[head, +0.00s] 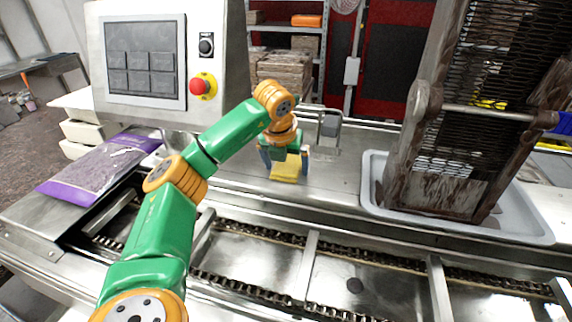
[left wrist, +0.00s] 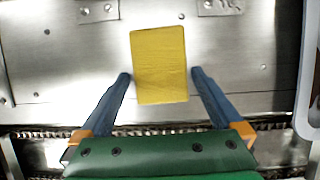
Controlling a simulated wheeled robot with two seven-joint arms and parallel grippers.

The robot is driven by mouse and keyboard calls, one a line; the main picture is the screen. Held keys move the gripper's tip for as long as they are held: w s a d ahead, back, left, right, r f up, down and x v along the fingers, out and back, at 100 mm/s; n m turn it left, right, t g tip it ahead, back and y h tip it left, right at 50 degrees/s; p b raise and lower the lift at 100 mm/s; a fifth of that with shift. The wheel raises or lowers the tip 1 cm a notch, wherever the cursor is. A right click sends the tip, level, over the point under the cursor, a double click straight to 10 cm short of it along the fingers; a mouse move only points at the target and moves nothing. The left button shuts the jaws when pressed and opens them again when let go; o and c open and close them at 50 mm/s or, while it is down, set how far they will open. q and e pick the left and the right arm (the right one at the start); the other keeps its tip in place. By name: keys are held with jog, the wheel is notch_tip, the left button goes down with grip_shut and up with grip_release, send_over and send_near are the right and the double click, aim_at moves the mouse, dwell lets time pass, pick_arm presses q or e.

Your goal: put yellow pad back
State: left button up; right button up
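The yellow pad (head: 286,170) lies flat on the metal ledge behind the chain conveyor, right under my left gripper. In the left wrist view the pad (left wrist: 159,64) is a plain yellow rectangle, slightly tilted. My left gripper (head: 285,160) points down over it; in the left wrist view its two blue fingers (left wrist: 160,75) are spread wide, one to each side of the pad's near half, with a gap on both sides. The gripper is open and empty. Whether the fingertips touch the ledge cannot be told. My right gripper is not in view.
A white tray (head: 371,190) with a dirty mesh-covered frame (head: 440,194) stands right. A control panel (head: 146,60) with a red button stands back left, a purple bag (head: 98,168) lies left. The chain conveyor (head: 262,254) runs in front. A small metal bracket (head: 329,128) stands behind the pad.

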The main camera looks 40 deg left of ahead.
pick_arm(q)
jog(key=shift+r, duration=0.1)
jog(key=v, duration=0.6)
jog(key=shift+r, duration=0.15)
jog(key=p+v, duration=0.2)
jog(key=v, duration=0.4)
jog(key=shift+p, duration=0.35)
jog(key=shift+w+a, duration=0.1)
